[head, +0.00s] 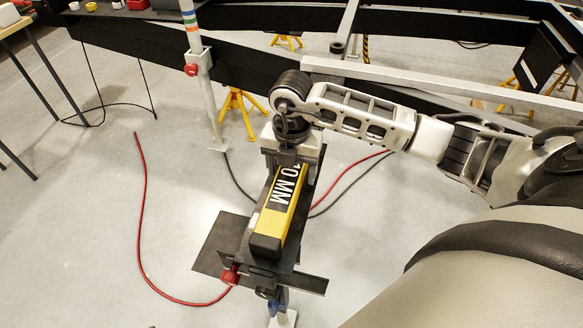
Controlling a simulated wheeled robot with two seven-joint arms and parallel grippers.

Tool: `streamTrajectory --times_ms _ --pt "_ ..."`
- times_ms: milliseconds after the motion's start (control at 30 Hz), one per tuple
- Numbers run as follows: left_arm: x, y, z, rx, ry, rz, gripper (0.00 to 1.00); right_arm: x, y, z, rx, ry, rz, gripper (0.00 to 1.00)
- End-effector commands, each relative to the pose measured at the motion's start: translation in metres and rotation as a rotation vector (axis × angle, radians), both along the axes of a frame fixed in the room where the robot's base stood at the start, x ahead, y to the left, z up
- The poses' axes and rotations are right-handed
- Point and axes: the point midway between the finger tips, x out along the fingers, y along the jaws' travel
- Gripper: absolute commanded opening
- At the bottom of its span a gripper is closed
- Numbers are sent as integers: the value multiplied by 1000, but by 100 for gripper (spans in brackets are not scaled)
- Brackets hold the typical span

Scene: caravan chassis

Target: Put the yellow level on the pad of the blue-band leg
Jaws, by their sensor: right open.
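The yellow level (268,225) has black ends and a black label reading "10 MM". It lies lengthwise over a dark flat plate (213,240) at the lower middle of the head view. My right gripper (288,160) is open, pointing down at the far end of the level; its fingertips are partly hidden, so contact is unclear. A light post (206,105) with blue, green and orange stripes near its top stands at upper left. A blue part (278,301) shows below the plate; I cannot tell whether it is a leg band. My left gripper is out of view.
A red knob (229,276) sits at the plate's near left side. A red hose (142,215) curves over the floor. Yellow stands (241,108) support black chassis beams (130,35). A table (14,25) stands at upper left. The left floor is mostly clear.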

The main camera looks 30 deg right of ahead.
Motion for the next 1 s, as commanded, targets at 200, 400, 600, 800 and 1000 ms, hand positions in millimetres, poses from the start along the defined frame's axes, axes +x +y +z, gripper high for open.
streamTrajectory --times_ms 200,400,600,800,1000 --pt "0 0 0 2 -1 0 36 1 0 27 -1 -5 1 69" --pt "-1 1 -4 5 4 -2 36 2 0 71 -1 -7 1 69" --pt "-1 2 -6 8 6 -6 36 1 0 107 0 -5 0 69" --pt "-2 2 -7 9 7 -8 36 0 0 121 1 -1 0 69" --pt "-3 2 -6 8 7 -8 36 0 0 123 1 1 0 69"
